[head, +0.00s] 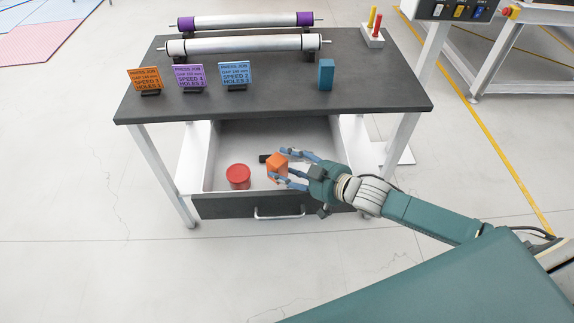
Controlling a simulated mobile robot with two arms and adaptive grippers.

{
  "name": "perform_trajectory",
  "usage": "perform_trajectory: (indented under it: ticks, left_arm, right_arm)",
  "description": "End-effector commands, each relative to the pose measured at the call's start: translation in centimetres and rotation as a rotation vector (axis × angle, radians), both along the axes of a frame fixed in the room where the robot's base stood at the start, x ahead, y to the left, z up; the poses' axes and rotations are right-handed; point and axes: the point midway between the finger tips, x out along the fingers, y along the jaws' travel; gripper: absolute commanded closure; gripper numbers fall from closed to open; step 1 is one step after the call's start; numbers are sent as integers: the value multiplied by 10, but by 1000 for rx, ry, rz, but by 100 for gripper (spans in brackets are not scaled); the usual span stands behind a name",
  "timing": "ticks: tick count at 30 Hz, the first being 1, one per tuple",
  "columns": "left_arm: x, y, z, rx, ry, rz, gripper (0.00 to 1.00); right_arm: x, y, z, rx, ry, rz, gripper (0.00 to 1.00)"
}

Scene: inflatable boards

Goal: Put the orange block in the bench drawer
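The orange block (277,166) is in the head view, inside or just above the open bench drawer (309,203), a grey tray with a dark front and a metal handle. My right gripper (279,164) reaches in from the right with its blue fingers spread on either side of the block. The lower finger covers part of the block's lower right. I cannot tell whether the fingers press on the block or whether it rests on the drawer floor. My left gripper is not in view.
A red round container (238,177) stands in the drawer left of the block, and a small black item (265,158) lies behind it. The dark bench top (270,105) overhangs the drawer's back, carrying a blue block (326,75), rollers and signs. The drawer's right side is partly hidden by my arm.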

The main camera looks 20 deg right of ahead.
Motion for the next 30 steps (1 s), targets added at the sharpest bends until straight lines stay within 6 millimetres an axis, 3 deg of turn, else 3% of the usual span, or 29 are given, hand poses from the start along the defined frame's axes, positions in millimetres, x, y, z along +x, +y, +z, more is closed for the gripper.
perform_trajectory:
  ticks: [11,15,30]
  left_arm:
    - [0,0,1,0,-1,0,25]
    - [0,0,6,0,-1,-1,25]
    - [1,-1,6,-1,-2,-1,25]
  right_arm:
    - [0,0,3,0,-1,0,31]
    - [0,0,17,-1,-4,2,31]
    - [-76,-41,47,-2,3,2,31]
